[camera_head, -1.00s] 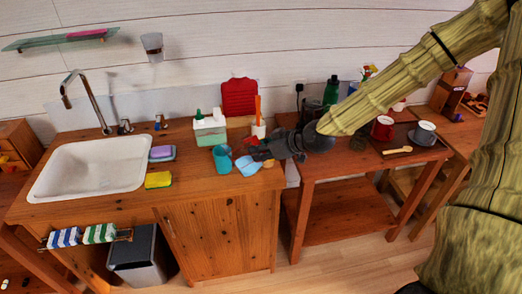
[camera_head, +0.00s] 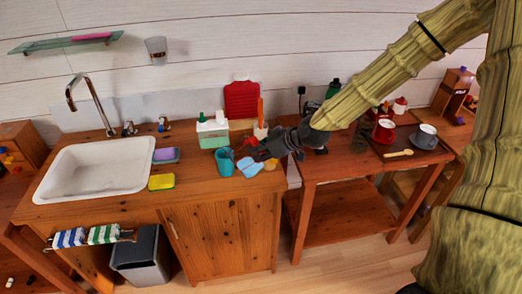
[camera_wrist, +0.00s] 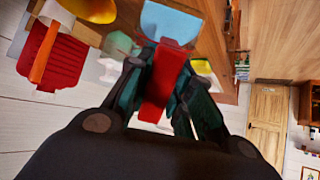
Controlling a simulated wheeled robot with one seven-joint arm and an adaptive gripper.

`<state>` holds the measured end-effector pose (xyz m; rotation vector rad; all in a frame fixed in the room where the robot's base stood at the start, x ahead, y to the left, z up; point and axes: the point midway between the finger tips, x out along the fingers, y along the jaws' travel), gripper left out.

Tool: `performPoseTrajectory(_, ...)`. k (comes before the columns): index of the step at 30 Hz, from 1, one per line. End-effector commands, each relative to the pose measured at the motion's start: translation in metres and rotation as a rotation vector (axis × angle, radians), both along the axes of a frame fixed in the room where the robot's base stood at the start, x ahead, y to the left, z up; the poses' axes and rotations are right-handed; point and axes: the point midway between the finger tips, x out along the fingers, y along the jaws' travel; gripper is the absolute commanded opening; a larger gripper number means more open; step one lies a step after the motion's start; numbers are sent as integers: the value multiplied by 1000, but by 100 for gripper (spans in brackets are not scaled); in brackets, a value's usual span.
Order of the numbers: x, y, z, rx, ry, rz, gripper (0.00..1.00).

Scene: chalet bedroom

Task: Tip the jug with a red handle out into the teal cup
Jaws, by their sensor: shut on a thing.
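The jug with a red handle is a light blue vessel (camera_head: 250,166) over the right end of the wooden counter. It looks tilted, with its body close to the right of the teal cup (camera_head: 224,162). The teal cup stands upright on the counter. My gripper (camera_head: 270,152) comes in from the right and is shut on the jug's handle. In the wrist view the red handle (camera_wrist: 160,85) sits between my fingers, with the pale blue body (camera_wrist: 170,22) beyond them. The jug's contents and its exact gap from the cup cannot be told.
A green and white caddy (camera_head: 212,131) stands behind the cup. A holder with an orange-handled tool (camera_head: 261,130) and a red board (camera_head: 241,99) are at the back. A yellow sponge (camera_head: 161,182) and a sink (camera_head: 93,168) lie left. A side table (camera_head: 340,165) stands right.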

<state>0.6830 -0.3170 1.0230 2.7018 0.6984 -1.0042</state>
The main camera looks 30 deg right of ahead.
Motion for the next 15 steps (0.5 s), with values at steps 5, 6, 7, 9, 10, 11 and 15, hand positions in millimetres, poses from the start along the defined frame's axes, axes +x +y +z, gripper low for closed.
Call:
performPoseTrajectory(5, 2, 1, 2, -10, 15, 1, 0)
performPoseTrajectory(6, 2, 1, 2, -12, 19, 1, 0)
performPoseTrajectory(7, 2, 1, 2, -13, 21, 2, 0)
performPoseTrajectory(9, 2, 2, 3, -17, 28, 2, 0)
performPoseTrajectory(10, 2, 2, 3, -18, 31, 2, 0)
performPoseTrajectory(11, 3, 2, 3, -20, 34, 2, 0)
performPoseTrajectory(15, 4, 3, 4, -25, 45, 1, 0)
